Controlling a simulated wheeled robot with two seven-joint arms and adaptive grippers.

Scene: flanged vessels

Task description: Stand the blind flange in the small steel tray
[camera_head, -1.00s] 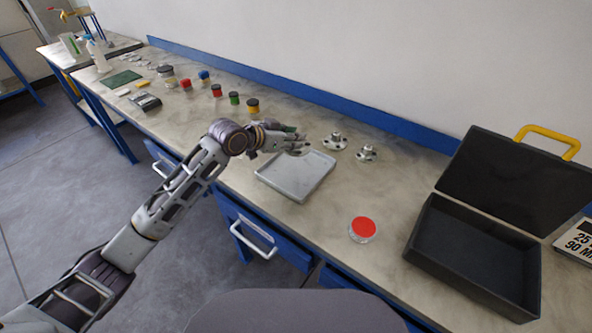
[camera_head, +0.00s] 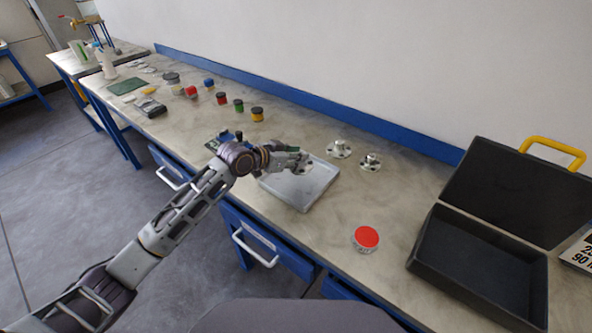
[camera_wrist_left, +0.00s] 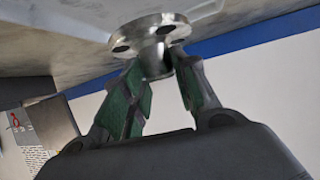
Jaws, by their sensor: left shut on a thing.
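The small steel tray (camera_head: 300,193) lies on the bench in the middle of the head view. My left gripper (camera_head: 297,162) is over the back part of the tray. It is shut on a steel flange (camera_head: 304,169), held by its narrow hub. In the left wrist view the flange (camera_wrist_left: 152,34) shows its bolt holes, and the green finger pads of the left gripper (camera_wrist_left: 158,90) are at either side of the hub. The disc faces the grey tray surface; I cannot tell whether it touches. My right gripper is not in view.
Two similar flanges stand on the bench behind the tray, one (camera_head: 338,149) left of the other (camera_head: 371,162). A red-lidded jar (camera_head: 366,238) is in front right. An open black case (camera_head: 478,262) is at the right. Several small jars stand at the back left.

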